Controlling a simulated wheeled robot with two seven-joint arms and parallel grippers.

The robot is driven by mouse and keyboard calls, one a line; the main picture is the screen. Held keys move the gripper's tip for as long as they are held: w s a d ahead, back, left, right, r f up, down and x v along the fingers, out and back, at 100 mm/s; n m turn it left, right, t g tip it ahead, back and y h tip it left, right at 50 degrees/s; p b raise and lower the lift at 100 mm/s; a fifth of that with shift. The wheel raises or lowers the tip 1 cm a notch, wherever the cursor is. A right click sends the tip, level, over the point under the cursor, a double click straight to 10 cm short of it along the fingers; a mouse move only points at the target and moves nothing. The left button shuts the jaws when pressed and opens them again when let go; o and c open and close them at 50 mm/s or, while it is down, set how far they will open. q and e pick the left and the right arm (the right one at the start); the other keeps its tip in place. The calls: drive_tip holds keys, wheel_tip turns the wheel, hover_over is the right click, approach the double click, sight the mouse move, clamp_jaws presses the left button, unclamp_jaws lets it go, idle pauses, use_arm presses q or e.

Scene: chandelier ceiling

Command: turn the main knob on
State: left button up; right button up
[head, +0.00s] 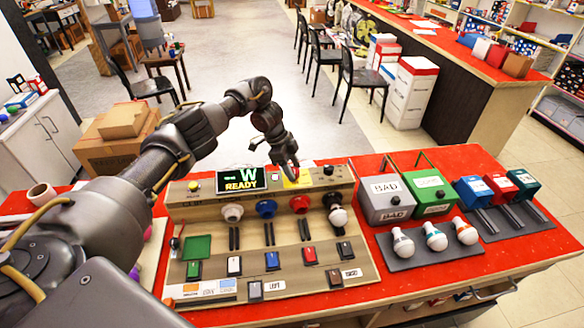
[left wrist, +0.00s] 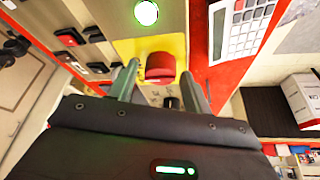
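A red knob (left wrist: 160,66) sits on a yellow plate in the left wrist view, likely the main knob. In the head view the yellow plate (head: 298,181) is at the panel's top, and my gripper mostly hides the knob. My left gripper (left wrist: 160,72) is open, with one finger on each side of the red knob and small visible gaps. In the head view, my left gripper (head: 290,172) reaches down to the panel's top edge. My right gripper is not in view.
The sloped panel (head: 215,210) has a display (head: 240,181) reading "READY", a lit round button (left wrist: 146,12), coloured bulb sockets, slots and switches. Grey (head: 386,199) and green (head: 429,192) boxes and several bulbs stand right on the red table (head: 460,157). A calculator (left wrist: 240,28) lies beside the panel.

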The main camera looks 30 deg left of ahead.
use_arm(q)
drive_tip(key=shift+o, duration=0.2)
drive_tip(key=shift+a+r, duration=0.2)
drive_tip(key=shift+r, duration=0.3)
drive_tip(key=v, duration=0.9)
drive_tip(key=shift+r+p, duration=0.35)
drive_tip(key=shift+p, duration=0.1)
drive_tip(key=shift+a, duration=0.1)
